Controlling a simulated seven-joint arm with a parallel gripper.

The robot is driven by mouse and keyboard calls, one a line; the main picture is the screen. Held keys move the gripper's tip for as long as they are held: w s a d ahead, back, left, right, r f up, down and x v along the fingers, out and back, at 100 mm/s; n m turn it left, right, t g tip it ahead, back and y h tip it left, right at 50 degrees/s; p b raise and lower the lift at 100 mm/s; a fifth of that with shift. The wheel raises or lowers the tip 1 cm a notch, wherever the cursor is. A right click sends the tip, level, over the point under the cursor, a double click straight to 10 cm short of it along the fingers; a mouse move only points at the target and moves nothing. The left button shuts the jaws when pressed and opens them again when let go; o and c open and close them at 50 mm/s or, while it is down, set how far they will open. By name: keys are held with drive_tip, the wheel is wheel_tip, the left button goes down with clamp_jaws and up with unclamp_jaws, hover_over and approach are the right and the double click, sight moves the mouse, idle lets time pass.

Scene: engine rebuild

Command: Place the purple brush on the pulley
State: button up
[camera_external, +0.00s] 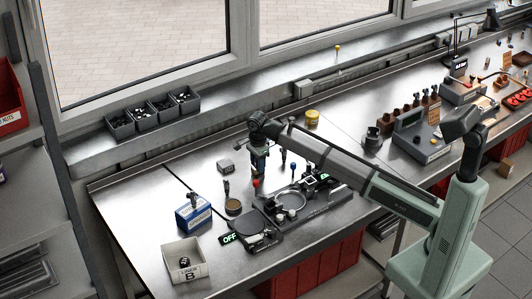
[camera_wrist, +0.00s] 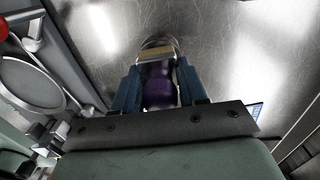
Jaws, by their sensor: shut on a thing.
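The purple brush (camera_wrist: 158,92) sits between the blue fingers of my gripper (camera_wrist: 157,80) in the wrist view. My gripper is shut on it. A tan band (camera_wrist: 157,53) shows at its far end, over bare metal bench. In the external view my gripper (camera_external: 258,163) hangs above the bench, behind the black fixture; the brush is too small to tell there. I cannot surely tell which part is the pulley. A round, rimmed grey part (camera_external: 290,203) on the fixture may be it; a round grey disc (camera_wrist: 30,85) shows at the wrist view's left.
A black scale with an OFF sign (camera_external: 230,238), a blue box (camera_external: 193,217) and a white bin marked B (camera_external: 186,270) stand at the front left. A red knob (camera_wrist: 14,33) is near the gripper. Bare bench (camera_external: 140,215) lies at the left.

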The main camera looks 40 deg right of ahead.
drive_tip(key=shift+f, duration=0.15)
drive_tip(key=o, duration=1.1)
wheel_tip(320, 180, up, 12)
drive_tip(key=shift+r, duration=0.2)
